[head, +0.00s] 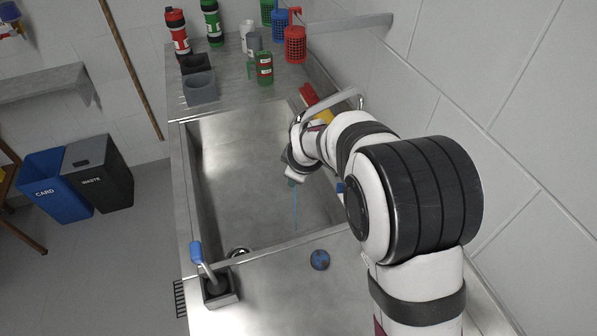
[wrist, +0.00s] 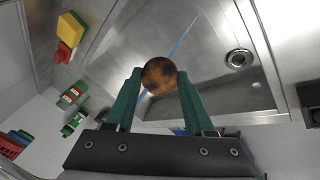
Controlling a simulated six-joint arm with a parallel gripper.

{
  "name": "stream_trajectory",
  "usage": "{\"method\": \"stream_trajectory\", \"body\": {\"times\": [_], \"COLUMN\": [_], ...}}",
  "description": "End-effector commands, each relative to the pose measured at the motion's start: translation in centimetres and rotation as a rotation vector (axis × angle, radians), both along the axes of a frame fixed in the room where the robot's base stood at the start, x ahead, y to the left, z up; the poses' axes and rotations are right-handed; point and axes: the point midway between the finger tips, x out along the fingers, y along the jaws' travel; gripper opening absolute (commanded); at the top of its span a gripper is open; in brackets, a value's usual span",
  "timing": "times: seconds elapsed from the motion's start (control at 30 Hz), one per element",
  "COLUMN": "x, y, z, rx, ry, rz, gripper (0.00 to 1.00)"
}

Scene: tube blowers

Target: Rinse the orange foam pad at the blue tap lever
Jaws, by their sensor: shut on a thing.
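The orange foam pad (wrist: 159,75) is round and blotched with dark brown patches. My gripper (wrist: 157,80) is shut on it with its green fingers, and it also shows over the sink in the head view (head: 292,181). The pad itself is hard to make out there. A thin blue water stream (head: 295,212) falls close by my gripper. In the wrist view the stream (wrist: 184,38) runs up to the pad's edge; I cannot tell whether it touches. A small blue piece (head: 340,187), perhaps the tap lever, shows beside my arm, mostly hidden.
The steel sink basin (head: 235,165) lies under my gripper, with a drain (wrist: 238,59). A blue ball (head: 319,260) and a blue-handled tool (head: 196,253) in a holder stand at the front rim. Red and yellow blocks (wrist: 70,28), cups and bottles stand behind.

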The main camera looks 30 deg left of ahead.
Motion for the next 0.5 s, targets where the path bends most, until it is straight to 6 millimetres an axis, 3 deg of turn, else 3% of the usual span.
{"method": "stream_trajectory", "body": {"times": [0.5], "x": [0.64], "y": [-0.86], "z": [0.01], "rx": [0.0], "ry": [0.0], "rz": [-0.001], "gripper": [0.03]}}
